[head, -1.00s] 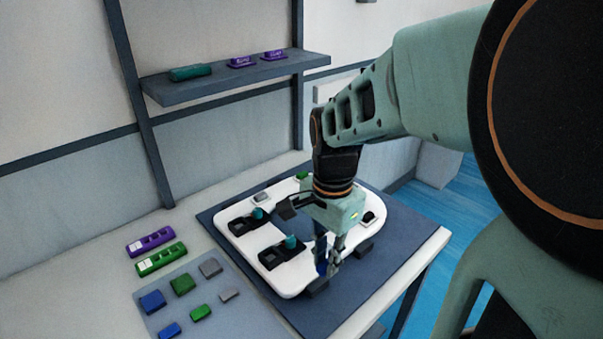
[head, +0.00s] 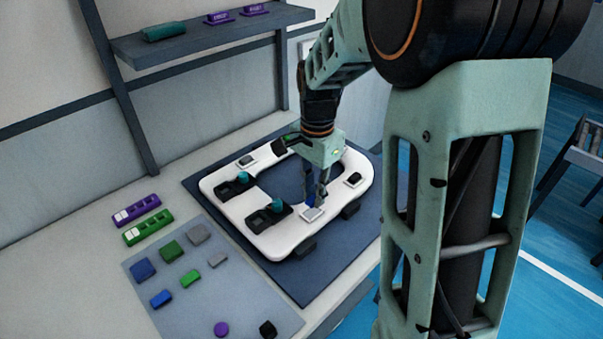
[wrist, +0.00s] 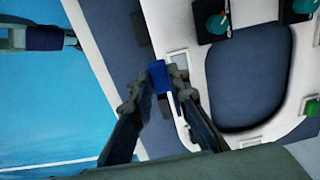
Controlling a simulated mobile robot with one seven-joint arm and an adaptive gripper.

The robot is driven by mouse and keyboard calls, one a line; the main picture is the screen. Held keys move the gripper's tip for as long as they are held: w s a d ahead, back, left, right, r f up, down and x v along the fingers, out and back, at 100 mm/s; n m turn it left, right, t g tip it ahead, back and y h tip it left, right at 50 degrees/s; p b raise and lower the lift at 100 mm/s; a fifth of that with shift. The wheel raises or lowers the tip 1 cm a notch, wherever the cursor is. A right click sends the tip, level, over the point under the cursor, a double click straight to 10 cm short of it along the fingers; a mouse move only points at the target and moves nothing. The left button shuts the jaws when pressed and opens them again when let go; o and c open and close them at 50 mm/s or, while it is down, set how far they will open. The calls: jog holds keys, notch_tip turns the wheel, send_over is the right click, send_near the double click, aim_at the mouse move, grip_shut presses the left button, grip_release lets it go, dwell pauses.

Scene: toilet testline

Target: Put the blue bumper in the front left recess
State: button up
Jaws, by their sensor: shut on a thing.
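My gripper (head: 320,192) is shut on the blue bumper (wrist: 158,77), a small block between its fingertips. In the head view the bumper (head: 309,201) is partly hidden by the fingers. It is held over the near edge of the white toilet seat (head: 285,240), beside a pale-framed recess (head: 313,214). In the wrist view this recess (wrist: 178,60) lies just right of the bumper. I cannot tell whether they touch. A dark-centred recess (head: 353,179) is at the seat's right, and another (head: 246,161) at its far left.
Two black hinge blocks with teal knobs (head: 275,205) (head: 243,178) stand on the seat. A grey mat (head: 215,315) at left holds several blue, green and grey bumpers. Purple and green strips (head: 147,228) lie behind it. A shelf (head: 215,37) hangs above.

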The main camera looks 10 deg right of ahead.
send_over(312, 213)
notch_tip(312, 213, down, 6)
jog(key=shift+r, duration=0.1)
jog(key=shift+f, duration=1.35)
jog(key=shift+f, duration=0.1)
jog(key=shift+f, duration=0.15)
jog(key=o, duration=0.8)
notch_tip(312, 213, up, 13)
jog(key=shift+f, duration=0.2)
